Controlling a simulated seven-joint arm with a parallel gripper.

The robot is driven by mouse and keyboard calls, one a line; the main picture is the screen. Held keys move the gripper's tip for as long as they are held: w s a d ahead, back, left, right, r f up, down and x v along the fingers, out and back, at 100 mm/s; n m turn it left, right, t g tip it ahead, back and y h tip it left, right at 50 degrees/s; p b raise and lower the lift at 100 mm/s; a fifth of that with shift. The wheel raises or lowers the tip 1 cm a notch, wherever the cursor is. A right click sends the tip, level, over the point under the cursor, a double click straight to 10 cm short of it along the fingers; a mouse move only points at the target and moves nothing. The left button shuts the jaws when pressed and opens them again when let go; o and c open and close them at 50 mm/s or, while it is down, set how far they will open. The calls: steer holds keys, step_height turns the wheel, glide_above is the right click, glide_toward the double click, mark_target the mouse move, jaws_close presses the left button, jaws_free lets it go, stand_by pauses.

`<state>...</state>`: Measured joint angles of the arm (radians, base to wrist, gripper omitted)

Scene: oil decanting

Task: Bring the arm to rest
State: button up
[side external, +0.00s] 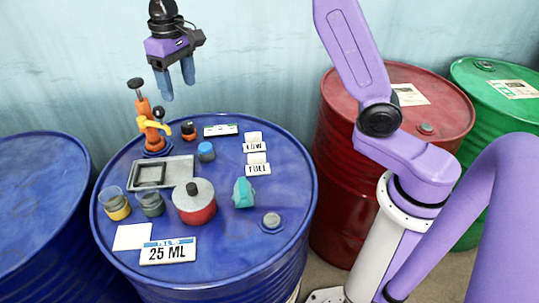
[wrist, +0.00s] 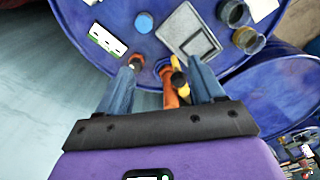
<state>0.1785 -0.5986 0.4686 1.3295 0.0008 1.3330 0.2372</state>
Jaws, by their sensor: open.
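My gripper (side external: 178,90) hangs high above the back left of the blue drum top (side external: 285,205), its two blue fingers apart with nothing between them. The orange hand pump (side external: 152,128) with its yellow spout stands upright on the drum, below my gripper and apart from it. In the wrist view my gripper (wrist: 160,66) points down, and the pump (wrist: 171,92) shows beneath, between the fingers in the picture and partly hidden by the gripper body.
The drum holds a grey tray (side external: 180,172), two small cups (side external: 117,205) (side external: 151,205), a red pot (side external: 195,205), a teal object (side external: 243,193), a blue-capped jar (side external: 206,152) and label cards (side external: 168,251). Red (side external: 345,180) and green (side external: 500,85) drums stand right.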

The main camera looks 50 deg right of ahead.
steer(key=s+f+n, duration=0.1)
steer(key=s+n, duration=0.5)
steer(key=s, duration=1.3)
steer(key=s+d+f+n, duration=0.2)
steer(key=s+d, duration=0.3)
steer(key=s, duration=0.3)
steer(key=s+d+f+n, duration=0.2)
steer(key=s+d+f, duration=0.1)
steer(key=s, duration=0.5)
steer(key=shift+s+d+f+n, duration=0.2)
steer(key=shift+s+d+n, duration=0.15)
steer(key=shift+d, duration=0.5)
